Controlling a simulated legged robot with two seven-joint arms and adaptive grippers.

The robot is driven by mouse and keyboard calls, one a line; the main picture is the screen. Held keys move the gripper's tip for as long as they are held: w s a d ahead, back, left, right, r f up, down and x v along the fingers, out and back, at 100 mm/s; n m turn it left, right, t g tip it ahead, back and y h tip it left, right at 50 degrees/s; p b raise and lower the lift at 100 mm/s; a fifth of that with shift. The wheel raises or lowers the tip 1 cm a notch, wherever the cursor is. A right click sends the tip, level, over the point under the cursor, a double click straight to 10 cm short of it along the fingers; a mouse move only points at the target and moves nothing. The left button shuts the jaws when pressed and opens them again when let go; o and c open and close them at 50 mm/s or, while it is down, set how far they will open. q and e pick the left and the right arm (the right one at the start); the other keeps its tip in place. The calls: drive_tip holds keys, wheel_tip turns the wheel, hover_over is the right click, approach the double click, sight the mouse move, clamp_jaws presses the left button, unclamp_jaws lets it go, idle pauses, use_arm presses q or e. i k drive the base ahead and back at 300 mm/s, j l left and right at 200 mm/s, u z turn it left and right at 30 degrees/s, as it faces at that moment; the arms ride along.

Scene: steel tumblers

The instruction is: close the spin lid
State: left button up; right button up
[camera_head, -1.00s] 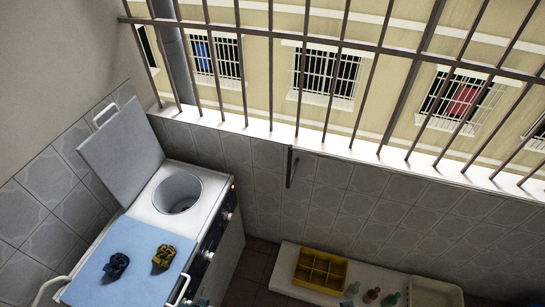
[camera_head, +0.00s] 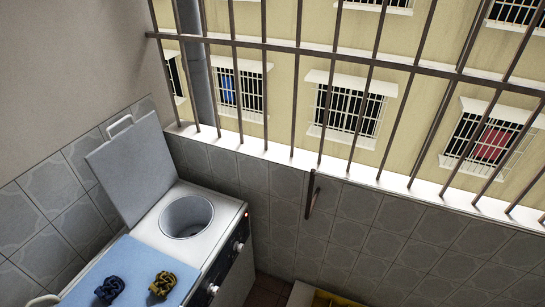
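The spin lid (camera_head: 130,168) is a grey-white panel with a white handle (camera_head: 119,124) at its top edge. It stands raised and leans back beside the wall, left of the round spin opening. The spin tub (camera_head: 187,216) is uncovered in the white top of the washing machine (camera_head: 221,215), and its inside looks empty. A light-blue lid (camera_head: 133,268) lies flat over the nearer half of the machine. Neither of my grippers shows in the view now.
A dark blue bundle (camera_head: 109,288) and a yellow bundle (camera_head: 162,284) lie on the blue lid. Knobs (camera_head: 239,246) line the machine's right side. A barred window ledge (camera_head: 289,157) runs behind. A yellow crate (camera_head: 327,299) shows at the bottom edge.

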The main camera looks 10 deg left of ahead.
sight(135, 168)
drive_tip(key=u, duration=1.3)
